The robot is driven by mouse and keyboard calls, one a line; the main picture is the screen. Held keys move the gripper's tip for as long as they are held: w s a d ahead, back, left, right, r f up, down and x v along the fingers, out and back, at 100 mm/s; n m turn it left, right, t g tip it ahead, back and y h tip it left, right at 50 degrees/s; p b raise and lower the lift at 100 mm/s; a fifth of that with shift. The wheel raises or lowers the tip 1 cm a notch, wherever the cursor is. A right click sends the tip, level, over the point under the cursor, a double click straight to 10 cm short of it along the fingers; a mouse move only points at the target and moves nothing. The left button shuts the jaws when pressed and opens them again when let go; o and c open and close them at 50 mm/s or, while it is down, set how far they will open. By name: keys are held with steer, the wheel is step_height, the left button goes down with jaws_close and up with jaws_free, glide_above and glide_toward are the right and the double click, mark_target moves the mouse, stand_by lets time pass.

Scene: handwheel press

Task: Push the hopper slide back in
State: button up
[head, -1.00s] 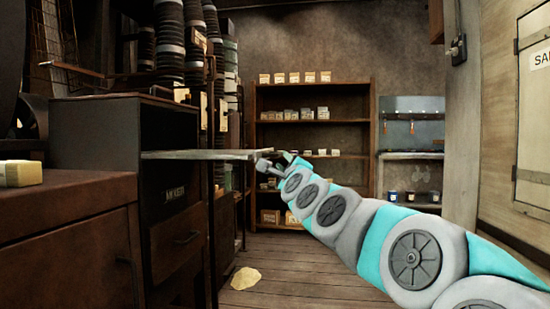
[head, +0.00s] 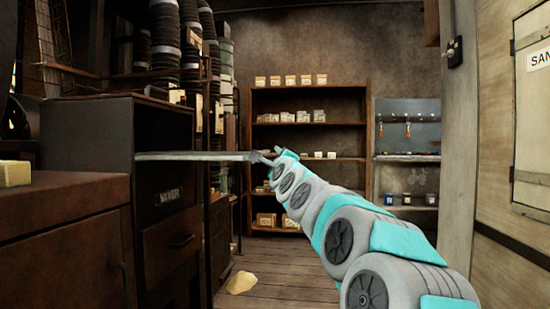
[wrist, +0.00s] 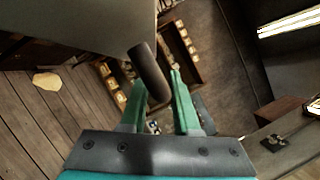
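The hopper slide (head: 200,156) is a thin, flat, pale metal plate. In the head view it sticks out level to the right from the dark press cabinet (head: 95,140), well past its side. My gripper (head: 268,157) is at the slide's outer end. In the wrist view a dark round bar (wrist: 148,70), which looks like the slide's handle, lies between the green fingers of my gripper (wrist: 157,85) and fills the gap between them. The slide's inner end is hidden inside the cabinet.
A brown cabinet (head: 65,230) with a pale block (head: 14,173) on top stands at the left front. Shelves (head: 310,139) with small boxes stand at the back. A yellowish lump (head: 241,282) lies on the wooden floor. A wall with a panel door (head: 532,110) is on the right.

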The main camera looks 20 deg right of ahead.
steer(key=shift+w, duration=0.2)
steer(key=shift+c, duration=0.4)
jaws_close()
stand_by(1.0)
